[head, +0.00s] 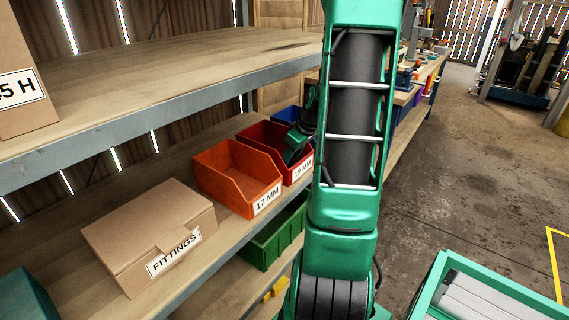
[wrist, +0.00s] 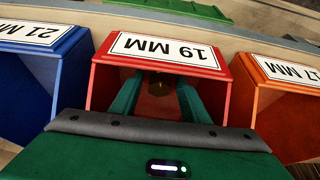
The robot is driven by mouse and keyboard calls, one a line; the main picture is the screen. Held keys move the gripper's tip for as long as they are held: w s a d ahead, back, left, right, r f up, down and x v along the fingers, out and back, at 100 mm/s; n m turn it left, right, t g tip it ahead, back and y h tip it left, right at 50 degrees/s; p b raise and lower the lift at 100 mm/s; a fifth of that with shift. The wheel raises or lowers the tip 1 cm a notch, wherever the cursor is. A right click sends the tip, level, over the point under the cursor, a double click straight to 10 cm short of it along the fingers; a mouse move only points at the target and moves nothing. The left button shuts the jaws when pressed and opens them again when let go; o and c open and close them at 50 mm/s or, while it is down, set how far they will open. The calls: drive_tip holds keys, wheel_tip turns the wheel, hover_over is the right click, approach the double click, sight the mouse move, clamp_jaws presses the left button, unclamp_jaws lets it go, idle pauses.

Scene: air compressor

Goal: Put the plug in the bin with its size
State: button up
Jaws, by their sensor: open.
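The red bin labelled 19 MM (head: 268,133) stands on the middle shelf, and it fills the centre of the wrist view (wrist: 103,95). My gripper (wrist: 158,90) is open, with its two green fingers reaching down into this bin. A small dark, brassy object, likely the plug (wrist: 158,84), shows between the fingers near the bin's front wall. I cannot tell whether it touches a finger or rests on the bin floor. In the head view my arm hides part of the red bin, and the plug cannot be seen there.
An orange 17 MM bin (head: 237,172) and a blue 21 MM bin (wrist: 45,75) flank the red one. A FITTINGS box (head: 140,228) sits nearer on the shelf. A green bin (head: 262,252) is below. The upper shelf (head: 180,75) overhangs. Open floor (head: 450,160) lies right.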

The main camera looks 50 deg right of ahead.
drive_tip(key=v, duration=1.2)
drive_tip(key=s+a+f+m+g, duration=0.1)
drive_tip(key=s+a+m+g, duration=0.1)
drive_tip(key=s+a, duration=0.6)
drive_tip(key=s+a+f+m+g, duration=0.1)
drive_tip(key=s+a+m, duration=0.4)
drive_tip(key=a, duration=0.9)
drive_tip(key=s+g, duration=0.1)
drive_tip(key=s, duration=0.2)
drive_tip(key=shift+a+g, duration=0.3)
drive_tip(key=shift+f, duration=0.1)
